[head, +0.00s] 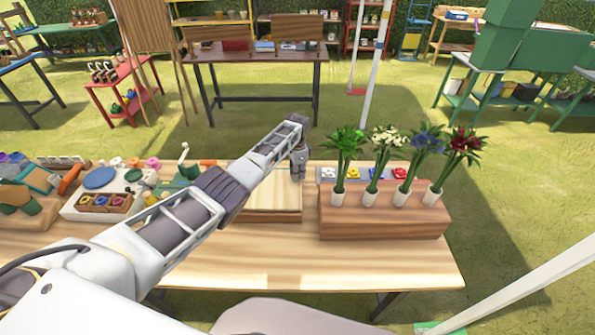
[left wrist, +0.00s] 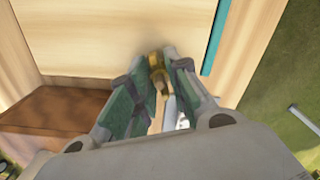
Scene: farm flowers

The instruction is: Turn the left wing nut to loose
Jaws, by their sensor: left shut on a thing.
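A brass wing nut (left wrist: 156,72) sits at the edge of a pale wooden board (left wrist: 110,35) in the left wrist view. My left gripper (left wrist: 163,68) has its two green-padded fingers closed on the wing nut, one on each side. In the head view, my left gripper (head: 298,168) points down at the far edge of the pale board (head: 262,201) on the table. The wing nut cannot be made out in the head view, and no second wing nut can be seen. My right gripper does not show.
A wooden block (head: 385,222) with several flower vases stands right of the board. A white tray (head: 90,207) with small parts lies left, behind my left arm. The table front (head: 330,268) is clear. A teal strip (left wrist: 216,38) lies beside the board.

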